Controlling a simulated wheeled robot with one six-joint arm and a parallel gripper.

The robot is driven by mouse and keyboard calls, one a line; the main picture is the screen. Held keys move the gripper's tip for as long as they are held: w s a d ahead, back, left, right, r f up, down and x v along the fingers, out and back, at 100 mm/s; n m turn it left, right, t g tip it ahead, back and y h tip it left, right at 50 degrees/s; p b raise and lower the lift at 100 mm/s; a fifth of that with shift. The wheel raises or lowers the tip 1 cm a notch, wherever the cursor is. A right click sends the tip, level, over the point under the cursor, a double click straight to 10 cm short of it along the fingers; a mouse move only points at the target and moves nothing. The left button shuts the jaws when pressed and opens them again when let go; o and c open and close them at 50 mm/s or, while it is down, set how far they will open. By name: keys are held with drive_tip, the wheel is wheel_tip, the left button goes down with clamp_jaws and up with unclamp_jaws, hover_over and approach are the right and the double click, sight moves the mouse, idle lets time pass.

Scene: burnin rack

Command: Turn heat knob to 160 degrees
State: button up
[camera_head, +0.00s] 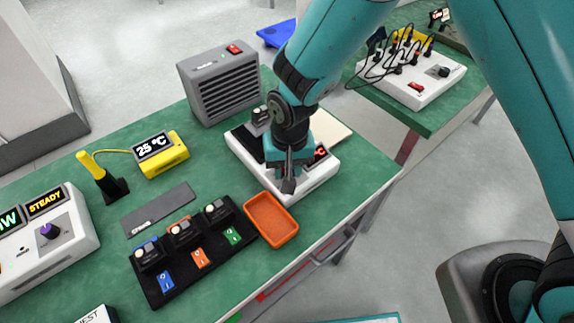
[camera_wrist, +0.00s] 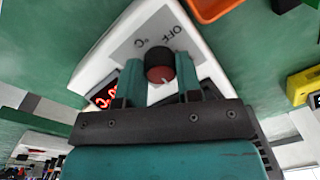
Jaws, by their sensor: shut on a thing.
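The heat knob (camera_wrist: 158,58) is dark with a reddish face and a white pointer mark. It sits on the front panel of a white hot plate unit (camera_head: 318,187), near printed "OFF" and "°C" labels. My gripper (camera_head: 287,184) reaches down to the front of this unit. In the wrist view my gripper (camera_wrist: 159,70) has one finger on each side of the knob and is shut on it. A red lit display (camera_wrist: 103,95) beside the knob is partly hidden by a finger, so its reading cannot be told. My gripper hides the knob in the head view.
An orange tray (camera_head: 271,220) lies just in front of the unit. A black rack (camera_head: 160,289) with several small modules stands left of it. A grey fan heater (camera_head: 219,83) stands behind. A yellow thermometer (camera_head: 164,155) reads 25 °C.

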drive_tip(key=m, duration=0.5)
drive_tip(key=shift+m, duration=0.3)
idle(0.4)
drive_tip(key=o, duration=0.9)
drive_tip(key=shift+o, duration=0.2)
drive_tip(key=shift+r, duration=0.15)
wheel_tip(320, 180, up, 17)
drive_tip(key=shift+s+d+b, duration=0.2)
drive_tip(key=shift+d+b, duration=0.1)
drive_tip(key=shift+d, duration=0.1)
